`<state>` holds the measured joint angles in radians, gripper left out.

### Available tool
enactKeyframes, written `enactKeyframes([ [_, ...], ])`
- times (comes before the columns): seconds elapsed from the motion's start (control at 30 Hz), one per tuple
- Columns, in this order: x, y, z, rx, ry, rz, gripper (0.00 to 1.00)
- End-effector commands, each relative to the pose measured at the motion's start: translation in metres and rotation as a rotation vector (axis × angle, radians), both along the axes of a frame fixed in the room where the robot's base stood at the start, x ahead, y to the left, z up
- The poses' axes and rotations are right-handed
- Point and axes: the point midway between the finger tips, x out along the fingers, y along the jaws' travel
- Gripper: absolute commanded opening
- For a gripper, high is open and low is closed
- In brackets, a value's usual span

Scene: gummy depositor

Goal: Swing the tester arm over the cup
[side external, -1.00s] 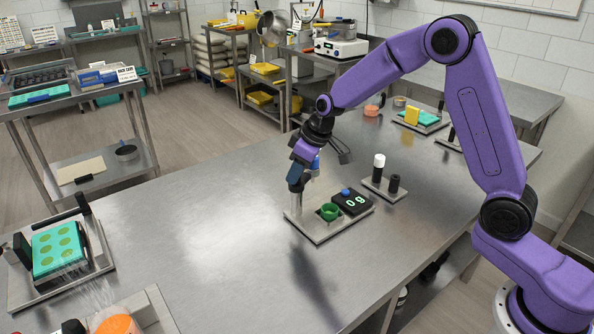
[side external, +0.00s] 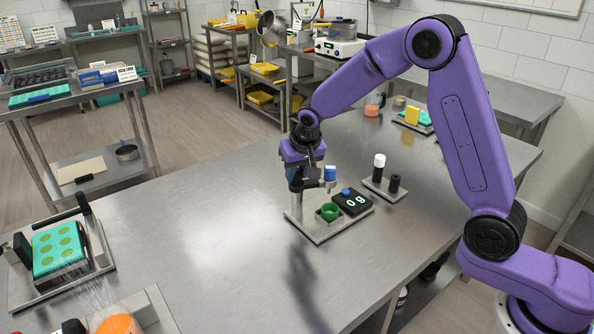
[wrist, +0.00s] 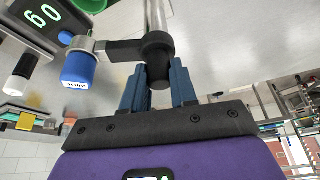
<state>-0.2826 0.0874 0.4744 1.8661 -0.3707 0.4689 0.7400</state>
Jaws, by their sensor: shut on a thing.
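The tester's post (side external: 297,203) stands on a metal base plate (side external: 318,232). Its arm reaches right from the post top and carries a blue head (side external: 330,174), also plain in the wrist view (wrist: 79,69). The small green cup (side external: 329,212) sits on the plate, directly below the head in the side view; exact alignment is hard to judge. Its edge shows at the top of the wrist view (wrist: 92,4). My gripper (wrist: 158,82) has its blue fingers shut on the black knob (wrist: 158,56) of the tester arm. In the side view my gripper (side external: 302,172) partly hides the knob.
A black display (side external: 353,202) reading 09 with a blue button (side external: 346,192) stands beside the cup. A stand with a white-topped and a black peg (side external: 394,184) is farther right. A teal mould (side external: 58,250) sits at far left. The middle table is clear.

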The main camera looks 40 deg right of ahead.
Motion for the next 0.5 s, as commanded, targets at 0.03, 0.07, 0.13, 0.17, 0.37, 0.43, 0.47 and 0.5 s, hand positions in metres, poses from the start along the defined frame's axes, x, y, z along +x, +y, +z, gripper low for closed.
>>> enactKeyframes([
  [0.03,-0.0002,0.0011,0.0003,-0.002,0.001,-0.040,0.00],
  [0.07,-0.0001,0.0011,0.0003,-0.002,0.001,-0.067,0.00],
  [0.13,-0.0003,0.0010,0.0000,-0.002,0.002,-0.127,0.00],
  [0.17,-0.0002,0.0009,0.0001,-0.002,0.001,-0.151,0.00],
  [0.37,0.0001,0.0011,0.0002,-0.001,0.001,-0.293,0.00],
  [0.43,0.0000,0.0007,0.0001,0.000,0.002,-0.332,0.00],
  [0.47,-0.0001,0.0005,0.0000,0.000,0.001,-0.346,0.00],
  [0.5,0.0001,0.0006,0.0000,0.000,0.002,-0.363,0.00],
])
